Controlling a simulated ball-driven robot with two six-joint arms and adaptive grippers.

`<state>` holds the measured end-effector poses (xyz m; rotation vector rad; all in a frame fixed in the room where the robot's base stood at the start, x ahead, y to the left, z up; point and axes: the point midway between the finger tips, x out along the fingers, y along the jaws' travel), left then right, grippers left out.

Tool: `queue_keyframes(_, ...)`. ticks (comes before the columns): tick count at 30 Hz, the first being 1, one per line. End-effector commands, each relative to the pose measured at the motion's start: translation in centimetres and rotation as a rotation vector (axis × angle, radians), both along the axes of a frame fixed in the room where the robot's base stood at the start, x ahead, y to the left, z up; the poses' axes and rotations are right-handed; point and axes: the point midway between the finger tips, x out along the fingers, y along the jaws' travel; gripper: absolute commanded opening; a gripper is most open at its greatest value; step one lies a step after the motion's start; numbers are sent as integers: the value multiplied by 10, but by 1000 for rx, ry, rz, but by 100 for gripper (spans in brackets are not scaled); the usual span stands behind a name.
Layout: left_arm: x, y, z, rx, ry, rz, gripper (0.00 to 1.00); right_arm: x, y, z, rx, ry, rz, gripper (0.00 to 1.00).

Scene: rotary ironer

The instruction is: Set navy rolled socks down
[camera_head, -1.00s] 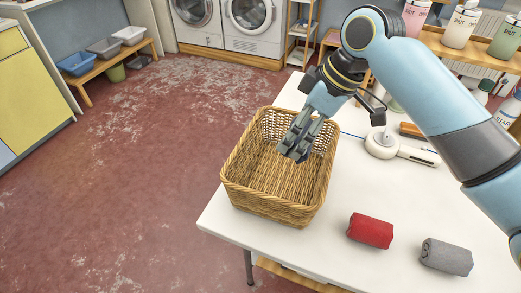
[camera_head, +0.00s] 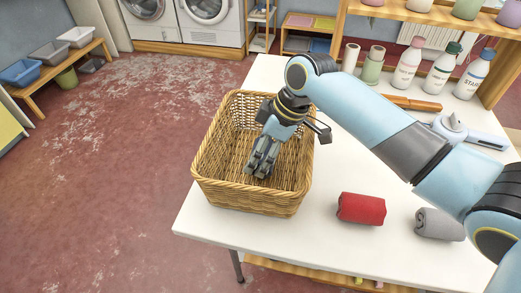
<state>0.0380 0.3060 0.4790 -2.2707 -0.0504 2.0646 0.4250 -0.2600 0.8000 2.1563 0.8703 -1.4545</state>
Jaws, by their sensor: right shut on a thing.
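A wicker basket (camera_head: 255,195) stands on the white table (camera_head: 300,235), near its left edge. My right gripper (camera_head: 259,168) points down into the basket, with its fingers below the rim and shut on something. I cannot clearly make out the navy rolled socks; the dark fingers hide what they hold. A rolled red sock bundle (camera_head: 361,208) and a rolled grey one (camera_head: 439,224) lie on the table to the right of the basket. My left gripper is not in view.
Bottles (camera_head: 408,62), a wooden-handled tool (camera_head: 410,102) and a white-and-blue device (camera_head: 460,131) stand or lie at the table's back right. Washing machines (camera_head: 205,25) are at the back. The front of the table is clear.

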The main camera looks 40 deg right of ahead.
Motion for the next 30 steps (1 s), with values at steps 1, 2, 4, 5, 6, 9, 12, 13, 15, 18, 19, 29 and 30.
queue_keyframes(1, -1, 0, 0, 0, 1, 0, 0, 1, 0, 0, 0, -2, 1, 51)
queue_keyframes(2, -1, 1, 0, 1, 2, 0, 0, 1, 0, 0, 0, -2, 1, 51)
queue_keyframes(4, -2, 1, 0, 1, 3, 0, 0, 1, 0, 1, 0, -2, 1, 51)
queue_keyframes(5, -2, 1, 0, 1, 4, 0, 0, 1, 0, 1, 0, -2, 1, 51)
queue_keyframes(6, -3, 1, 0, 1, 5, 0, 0, 1, 0, 0, 0, -2, 1, 51)
queue_keyframes(9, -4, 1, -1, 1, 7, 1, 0, 0, 0, -2, 0, -2, 1, 51)
queue_keyframes(12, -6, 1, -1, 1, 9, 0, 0, 1, 0, -2, 0, -2, 1, 92)
queue_keyframes(13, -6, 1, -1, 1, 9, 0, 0, 1, 0, -2, 0, -2, 1, 96)
queue_keyframes(15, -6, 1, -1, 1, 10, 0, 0, 1, 0, -2, 0, -2, 1, 100)
queue_keyframes(18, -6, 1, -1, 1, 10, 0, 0, 1, 0, -2, 0, -2, 1, 100)
queue_keyframes(19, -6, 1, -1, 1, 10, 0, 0, 1, 0, -2, 0, -2, 1, 100)
queue_keyframes(29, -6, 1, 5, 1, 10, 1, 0, -6, -8, 25, -3, -3, 3, 100)
queue_keyframes(30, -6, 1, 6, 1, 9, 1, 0, -8, -11, 34, -4, -5, 3, 100)
